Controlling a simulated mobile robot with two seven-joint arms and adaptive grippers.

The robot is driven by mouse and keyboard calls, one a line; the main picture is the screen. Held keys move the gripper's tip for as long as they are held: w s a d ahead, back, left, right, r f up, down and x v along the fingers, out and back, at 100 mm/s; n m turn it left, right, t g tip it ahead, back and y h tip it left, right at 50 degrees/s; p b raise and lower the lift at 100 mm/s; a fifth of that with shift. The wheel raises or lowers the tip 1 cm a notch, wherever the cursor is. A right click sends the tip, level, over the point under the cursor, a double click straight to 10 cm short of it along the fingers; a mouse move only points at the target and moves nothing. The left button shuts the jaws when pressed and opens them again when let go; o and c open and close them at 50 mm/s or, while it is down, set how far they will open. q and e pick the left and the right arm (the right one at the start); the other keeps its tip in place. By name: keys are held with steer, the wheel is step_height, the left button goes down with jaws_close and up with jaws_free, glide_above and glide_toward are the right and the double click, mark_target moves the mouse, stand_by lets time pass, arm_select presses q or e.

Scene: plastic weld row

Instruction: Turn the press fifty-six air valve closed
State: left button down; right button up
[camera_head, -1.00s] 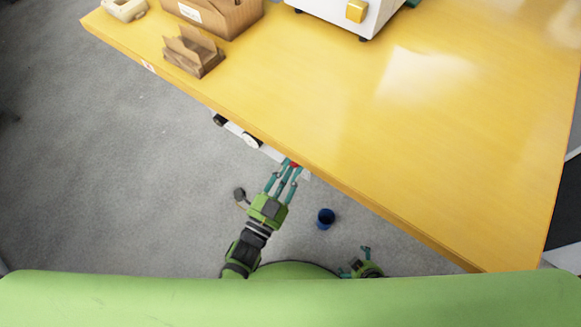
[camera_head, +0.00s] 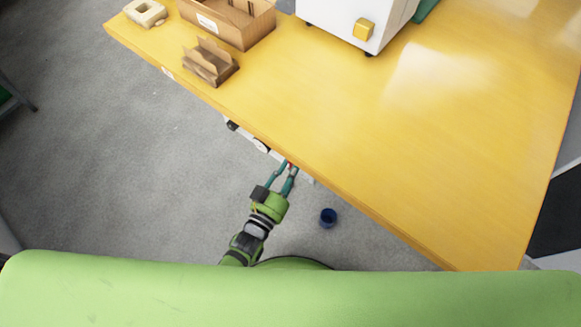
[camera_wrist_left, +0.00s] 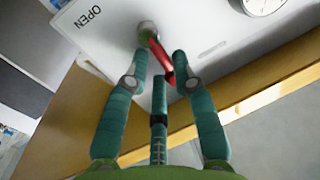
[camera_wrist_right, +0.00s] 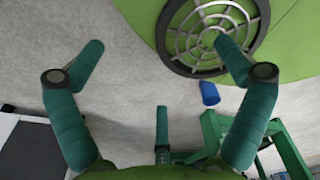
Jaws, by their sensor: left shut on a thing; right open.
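The air valve has a red lever (camera_wrist_left: 162,62) on a grey pivot (camera_wrist_left: 147,30). It sits on a white panel (camera_wrist_left: 112,42) marked OPEN at its upper left in the left wrist view. In the head view the panel shows only as a strip (camera_head: 262,146) under the table's front edge. My left gripper (camera_wrist_left: 160,65), also in the head view (camera_head: 284,172), is shut on the red lever, which lies slanted between its fingers. My right gripper (camera_wrist_right: 159,47) is open and empty over the floor. It is outside the head view.
The yellow table (camera_head: 330,120) overhangs the panel. A gauge (camera_wrist_left: 262,3) sits on the panel. A blue cup (camera_head: 328,217) stands on the grey floor. Cardboard boxes (camera_head: 210,62) and a white machine (camera_head: 345,22) stand on the table.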

arm_select(q)
steer(key=shift+a+f+n, duration=0.15)
steer(key=shift+a+n, duration=0.1)
steer(key=shift+n, duration=0.15)
steer(key=c, duration=1.2)
jaws_free()
steer(key=shift+o, duration=0.4)
steer(key=shift+w, duration=0.1)
arm_select(e)
steer(key=shift+w+r, duration=0.2)
steer(key=shift+w, duration=0.65)
arm_select(q)
steer(key=shift+r, duration=0.2)
steer(key=v, duration=1.2)
arm_select(e)
steer(key=shift+s, duration=0.15)
